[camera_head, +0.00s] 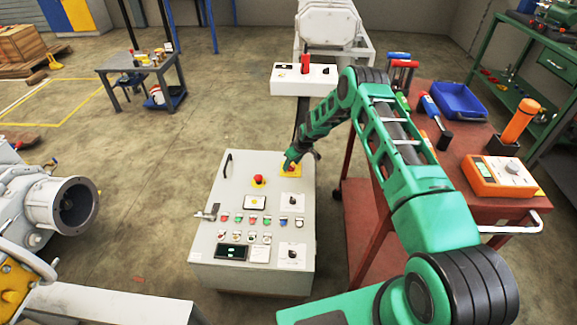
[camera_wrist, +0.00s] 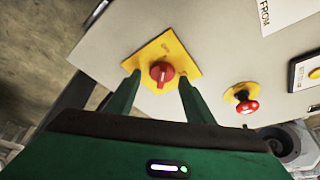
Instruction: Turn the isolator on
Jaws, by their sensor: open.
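The isolator (camera_wrist: 162,73) is a red rotary knob on a yellow square plate (camera_wrist: 179,54), on the face of a grey control cabinet (camera_wrist: 215,30). In the head view the yellow plate (camera_head: 296,171) shows at the cabinet's upper right, partly hidden by my arm's end. My gripper (camera_wrist: 158,84) is open, with one green finger on each side of the red knob in the wrist picture. I cannot tell whether the fingers touch the knob or the plate. In the head view my gripper (camera_head: 289,163) is at the yellow plate.
A red emergency button (camera_wrist: 246,105) on a yellow base sits right of the isolator in the wrist view. The grey cabinet (camera_head: 215,255) carries several buttons and a side handle (camera_head: 207,214). A red workbench (camera_head: 462,165) with tools stands to the right.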

